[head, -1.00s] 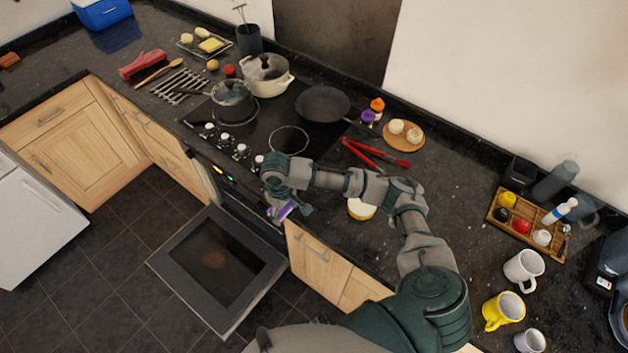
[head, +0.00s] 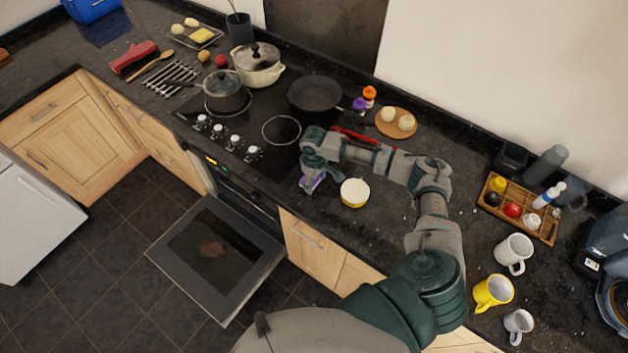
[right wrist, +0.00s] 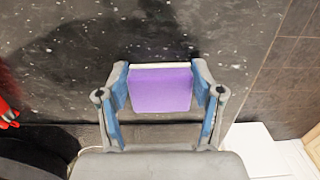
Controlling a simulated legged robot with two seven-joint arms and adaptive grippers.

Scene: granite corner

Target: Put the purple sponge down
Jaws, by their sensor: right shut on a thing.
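The purple sponge (right wrist: 161,90) is between the fingers of my right gripper (right wrist: 161,86) in the right wrist view, with a pale yellowish edge at its far side. In the head view, the sponge (head: 312,182) shows as a small purple patch under my right gripper (head: 311,184). The gripper is shut on it, over the dark speckled counter (head: 385,232) near its front edge, just left of a small yellow and white bowl (head: 355,192). I cannot tell whether the sponge touches the counter. My left gripper is not in view.
Red tongs (head: 352,134) lie behind my right forearm. The stove (head: 262,137) with pots and a pan is to the left. The oven door (head: 215,260) hangs open below. Mugs (head: 514,253) and a tray of small items (head: 545,236) stand at right.

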